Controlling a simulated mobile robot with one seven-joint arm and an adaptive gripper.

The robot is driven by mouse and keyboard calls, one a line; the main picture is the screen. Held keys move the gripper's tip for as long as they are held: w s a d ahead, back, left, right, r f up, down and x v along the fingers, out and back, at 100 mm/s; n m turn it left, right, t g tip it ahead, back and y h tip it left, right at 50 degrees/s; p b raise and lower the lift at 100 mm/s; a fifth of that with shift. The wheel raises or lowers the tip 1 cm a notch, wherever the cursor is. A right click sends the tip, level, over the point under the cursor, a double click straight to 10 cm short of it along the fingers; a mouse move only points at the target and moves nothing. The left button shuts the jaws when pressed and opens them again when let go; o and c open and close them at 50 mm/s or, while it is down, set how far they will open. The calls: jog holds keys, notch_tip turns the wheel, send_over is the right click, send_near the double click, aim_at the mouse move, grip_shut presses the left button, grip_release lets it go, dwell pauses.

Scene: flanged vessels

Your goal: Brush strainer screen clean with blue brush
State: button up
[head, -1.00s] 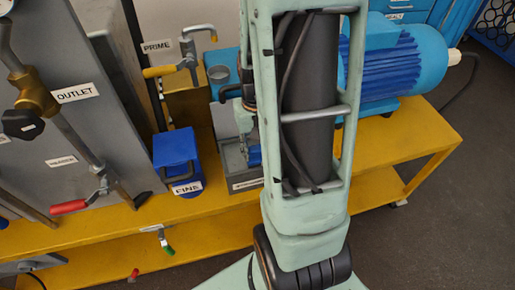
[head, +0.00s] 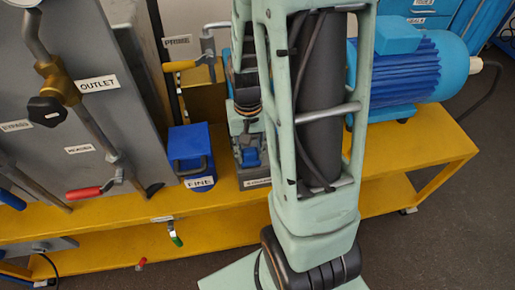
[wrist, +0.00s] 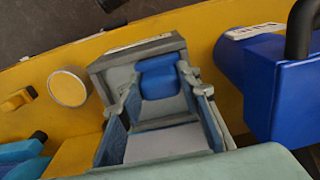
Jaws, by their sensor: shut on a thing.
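My gripper (wrist: 160,88) reaches down into a grey tray (wrist: 105,66) on the yellow bench. Its two fingers close on the blue brush (wrist: 160,80), whose rounded blue block shows between the fingertips. In the head view my gripper (head: 248,142) is above the same tray (head: 257,183), with a bit of the blue brush (head: 250,158) below it. The brush's bristles are hidden, and I cannot tell whether it touches the tray floor. I cannot make out the strainer screen in either view.
A blue box labelled FINE (head: 192,152) with a handle stands just left of the tray. A grey vessel panel with an OUTLET label (head: 98,84) and a red-handled lever (head: 84,192) is farther left. A blue motor (head: 410,68) stands on the bench at right. The bench's right end is clear.

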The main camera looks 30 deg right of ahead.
dwell(0.3)
jog(key=shift+s+d+r, duration=0.1)
jog(key=shift+s+d, duration=0.05)
jog(key=shift+d, duration=0.65)
jog(key=shift+s+d, duration=0.15)
jog(key=shift+d, duration=0.6)
jog(key=shift+s+d+b, duration=0.25)
jog(key=shift+d, duration=0.45)
jog(key=shift+s+d+b, duration=0.2)
jog(key=shift+d+b, duration=0.05)
jog(key=shift+d, duration=0.45)
jog(key=shift+w+d, duration=0.2)
jog(key=shift+w, duration=0.6)
jog(key=shift+w+d, duration=0.2)
jog(key=shift+w, duration=0.55)
